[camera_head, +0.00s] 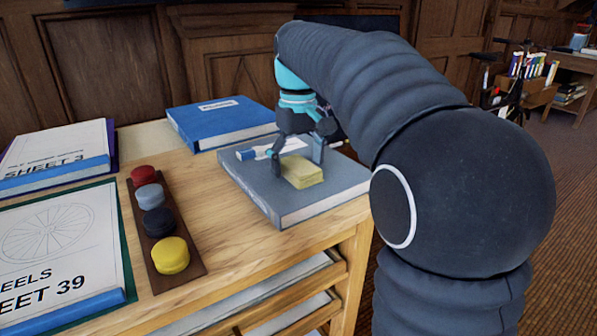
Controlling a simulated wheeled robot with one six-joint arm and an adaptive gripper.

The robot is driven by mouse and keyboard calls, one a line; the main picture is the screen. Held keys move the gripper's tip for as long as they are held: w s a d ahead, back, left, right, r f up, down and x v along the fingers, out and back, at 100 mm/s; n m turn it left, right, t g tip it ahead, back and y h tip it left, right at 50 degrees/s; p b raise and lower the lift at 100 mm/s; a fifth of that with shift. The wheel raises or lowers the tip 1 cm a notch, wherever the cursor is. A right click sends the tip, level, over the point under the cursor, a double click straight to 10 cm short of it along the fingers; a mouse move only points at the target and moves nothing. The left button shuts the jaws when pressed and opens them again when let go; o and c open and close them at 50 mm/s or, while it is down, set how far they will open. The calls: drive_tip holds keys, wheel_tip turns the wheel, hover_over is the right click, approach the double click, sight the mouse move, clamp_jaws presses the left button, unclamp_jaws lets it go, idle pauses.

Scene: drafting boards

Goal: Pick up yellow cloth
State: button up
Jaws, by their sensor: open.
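The yellow cloth (303,173) is a small folded square lying on top of a grey-blue book (250,190) near the right side of the wooden desk. My gripper (296,168) points down over the book with its fingers apart, one at the left of the cloth and one behind it to the right. I cannot tell whether the fingers touch the cloth. A white and blue tube-like item (258,152) lies on the same book just behind the cloth, partly hidden by my gripper.
A blue binder (222,121) lies behind the book. A dark strip (146,249) with red, grey, navy and yellow round pieces lies to the left. Sheet boards (62,248) cover the left side. Bare wood (228,238) shows between strip and book.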

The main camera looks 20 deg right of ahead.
sight(300, 166)
drive_tip(key=c, duration=1.1)
drive_tip(key=shift+r, duration=0.1)
drive_tip(key=shift+c, duration=0.2)
drive_tip(key=shift+r, duration=0.55)
drive_tip(key=r, duration=0.3)
drive_tip(key=shift+s+d+r+p, duration=0.15)
drive_tip(key=shift+s+r+p, duration=0.05)
drive_tip(key=shift+s+p, duration=0.2)
drive_tip(key=s+d+r, duration=0.3)
drive_tip(key=s+r, duration=0.3)
drive_tip(key=s, duration=0.4)
drive_tip(key=shift+s+r, duration=0.15)
drive_tip(key=shift+r, duration=0.05)
drive_tip(key=shift+d, duration=0.1)
